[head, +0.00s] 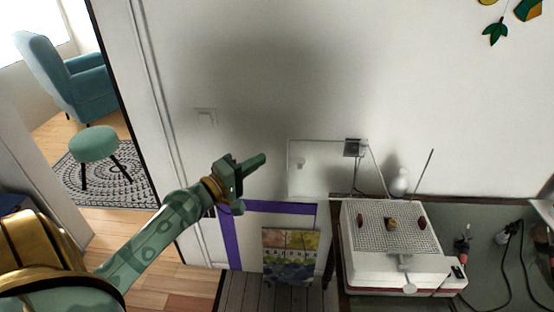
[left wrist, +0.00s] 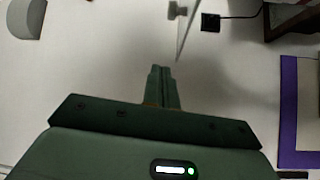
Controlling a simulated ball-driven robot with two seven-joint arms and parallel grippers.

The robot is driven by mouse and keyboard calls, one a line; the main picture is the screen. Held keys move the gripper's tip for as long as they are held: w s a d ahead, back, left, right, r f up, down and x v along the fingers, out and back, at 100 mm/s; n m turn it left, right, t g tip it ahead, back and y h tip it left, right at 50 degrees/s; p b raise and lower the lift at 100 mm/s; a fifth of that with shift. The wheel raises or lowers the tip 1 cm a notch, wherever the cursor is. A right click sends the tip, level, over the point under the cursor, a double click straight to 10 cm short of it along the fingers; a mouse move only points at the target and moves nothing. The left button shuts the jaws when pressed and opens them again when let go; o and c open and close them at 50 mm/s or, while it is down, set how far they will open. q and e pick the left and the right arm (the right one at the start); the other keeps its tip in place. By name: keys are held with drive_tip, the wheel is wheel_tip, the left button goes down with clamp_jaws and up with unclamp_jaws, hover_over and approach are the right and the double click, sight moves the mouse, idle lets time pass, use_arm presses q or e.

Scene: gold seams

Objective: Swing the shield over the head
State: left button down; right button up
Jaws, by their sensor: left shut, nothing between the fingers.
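A clear, thin-edged rectangular panel (head: 312,178), which looks like the shield, stands upright in front of the wall, left of a white machine (head: 400,262). It carries a small pale knob. In the left wrist view the panel (left wrist: 186,36) shows nearly edge-on beyond my fingertips. My green left gripper (head: 262,158) is shut and empty, a little left of the panel and apart from it in the picture. It also shows in the left wrist view (left wrist: 160,70). The machine has a perforated top with small dark red parts. I cannot tell which part is the head. My right gripper is not in view.
A dark box (head: 354,147) with a cable is beside the panel's upper right corner. A thin rod (head: 426,172) rises behind the machine. Dark cables (head: 507,262) lie on the table (head: 486,287). A purple-framed board (head: 231,240) stands below my gripper.

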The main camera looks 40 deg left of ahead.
sight(289, 166)
use_arm(q)
drive_tip(key=f+p+x, duration=0.1)
drive_tip(key=p+x, duration=0.1)
drive_tip(key=x, duration=0.7)
drive_tip(key=s+d, duration=0.1)
drive_tip(key=s+d+p, duration=0.1)
drive_tip(key=d, duration=0.1)
drive_tip(key=shift+d, duration=0.15)
drive_tip(key=shift+s+d+r, duration=0.1)
